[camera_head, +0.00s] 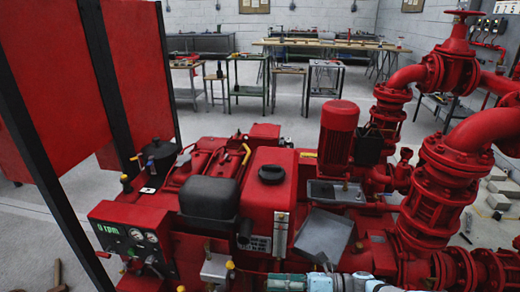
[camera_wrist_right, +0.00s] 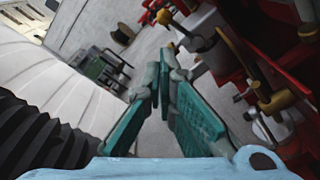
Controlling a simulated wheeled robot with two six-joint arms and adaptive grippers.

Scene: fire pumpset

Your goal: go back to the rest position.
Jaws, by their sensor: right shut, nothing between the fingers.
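My right gripper (camera_head: 285,282) shows at the bottom edge of the head view, in front of the red pump set (camera_head: 270,215). Its lower part is cut off by the frame edge. In the right wrist view its teal fingers (camera_wrist_right: 166,62) come together at the tips and hold nothing. Red pump parts with brass fittings (camera_wrist_right: 278,101) are to the right of the fingers there. I cannot tell the exact gap between gripper and pump. My left gripper is in neither view.
A control panel (camera_head: 128,238) with gauges stands at left, under tall red panels (camera_head: 60,90). Large red pipes and valves (camera_head: 440,170) rise at right. A grey tray (camera_head: 323,236) lies tilted on the pump set. Workbenches (camera_head: 330,45) stand far back across open floor.

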